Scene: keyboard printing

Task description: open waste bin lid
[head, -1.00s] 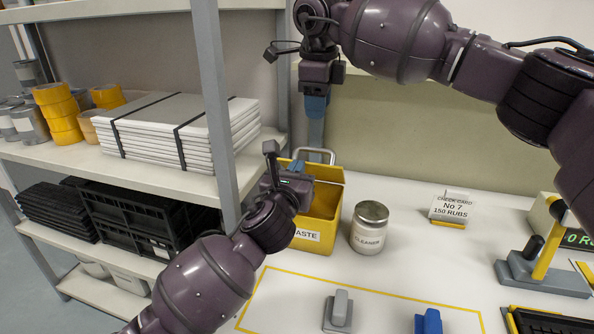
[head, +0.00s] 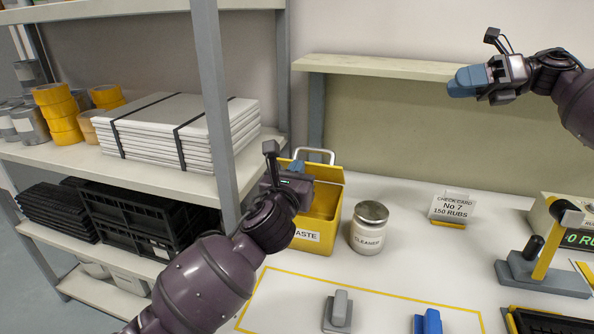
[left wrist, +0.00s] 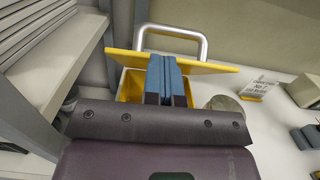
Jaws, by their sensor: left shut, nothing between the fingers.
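The yellow waste bin (head: 318,238) stands at the back left of the white table, its label partly hidden by my left arm. Its lid (head: 327,172), with a metal loop handle (head: 316,152), is raised and tilted, and the yellow inside shows. My left gripper (head: 297,166) is at the bin's opening, in front of the lid. In the left wrist view its blue fingers (left wrist: 166,78) are together and empty, overlapping the yellow lid (left wrist: 215,67); I cannot tell whether they touch it. My right gripper (head: 468,80) is high at the back right, away from the bin, with nothing visible in it.
A cleaner jar (head: 369,230) stands close to the bin's right. A grey shelf post (head: 217,100) rises close to its left. A check card (head: 451,207) stands farther right.

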